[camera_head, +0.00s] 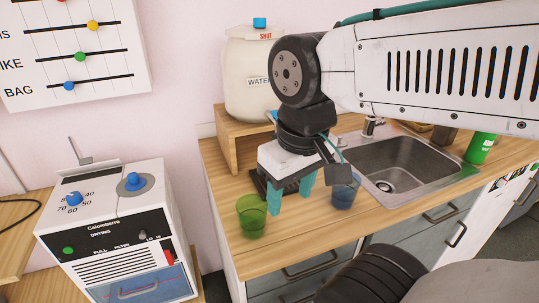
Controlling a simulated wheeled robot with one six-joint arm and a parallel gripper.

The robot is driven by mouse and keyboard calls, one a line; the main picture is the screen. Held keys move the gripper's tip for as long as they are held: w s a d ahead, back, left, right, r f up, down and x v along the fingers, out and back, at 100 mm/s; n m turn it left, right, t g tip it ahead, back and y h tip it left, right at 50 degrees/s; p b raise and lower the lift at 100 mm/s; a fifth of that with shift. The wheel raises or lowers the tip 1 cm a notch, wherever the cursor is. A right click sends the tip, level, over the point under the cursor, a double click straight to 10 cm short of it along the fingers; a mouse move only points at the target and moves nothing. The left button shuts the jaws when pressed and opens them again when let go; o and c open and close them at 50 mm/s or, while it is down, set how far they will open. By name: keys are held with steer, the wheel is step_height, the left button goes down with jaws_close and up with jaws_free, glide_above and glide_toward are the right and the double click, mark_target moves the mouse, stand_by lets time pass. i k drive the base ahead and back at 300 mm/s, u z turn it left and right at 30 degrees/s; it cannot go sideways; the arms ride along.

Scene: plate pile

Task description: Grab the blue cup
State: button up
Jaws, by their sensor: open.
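A blue cup (343,196) stands on the wooden counter, just right of my gripper and near the sink's left edge. Its upper part is partly hidden by a dark part of my gripper. A green cup (252,216) stands on the counter to the left, close to the left finger. My gripper (290,196) is open, its two teal fingers pointing down between the two cups. Nothing shows between the fingers. I cannot tell whether the fingertips touch the counter.
A sink (410,170) lies right of the blue cup. A white water container (250,85) stands on a wooden stand (228,145) behind. A green bottle (480,148) stands beyond the sink. A white machine (115,230) is at left. The counter (290,245) is bare in front.

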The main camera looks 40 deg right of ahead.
mark_target(342, 198)
steer(key=k, duration=0.5)
steer(key=z, duration=2.55)
steer(key=k, duration=0.65)
steer(key=u, duration=0.35)
